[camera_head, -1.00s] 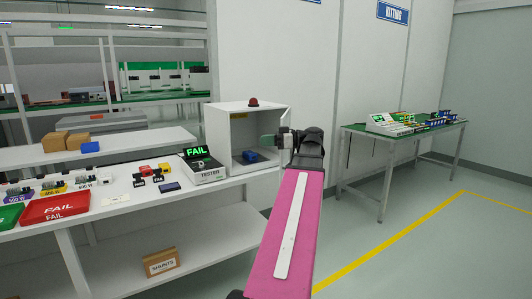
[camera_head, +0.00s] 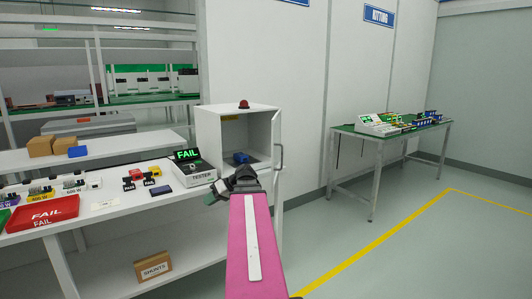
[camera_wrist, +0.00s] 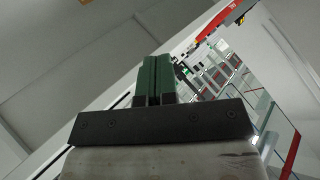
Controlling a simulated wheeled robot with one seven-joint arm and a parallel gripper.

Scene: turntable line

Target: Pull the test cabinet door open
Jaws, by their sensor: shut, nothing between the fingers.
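The test cabinet (camera_head: 211,122) is a white box on the bench, with a red lamp on top. Its front is open and its inside shows. The door (camera_head: 279,131) stands swung out at the cabinet's right side, seen nearly edge-on, with a grey bar handle (camera_head: 280,157) on it. My gripper (camera_head: 214,193) is low in front of the cabinet, left of the handle and apart from it. In the wrist view its green fingers (camera_wrist: 155,80) are together with nothing between them. My pink forearm hides part of the bench front.
A blue object (camera_head: 241,158) lies inside the cabinet. A tester (camera_head: 195,172) reading FAIL stands left of it. A red FAIL tray (camera_head: 42,213) and small parts lie further left. A green-topped table (camera_head: 340,129) stands at right. The floor between is clear.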

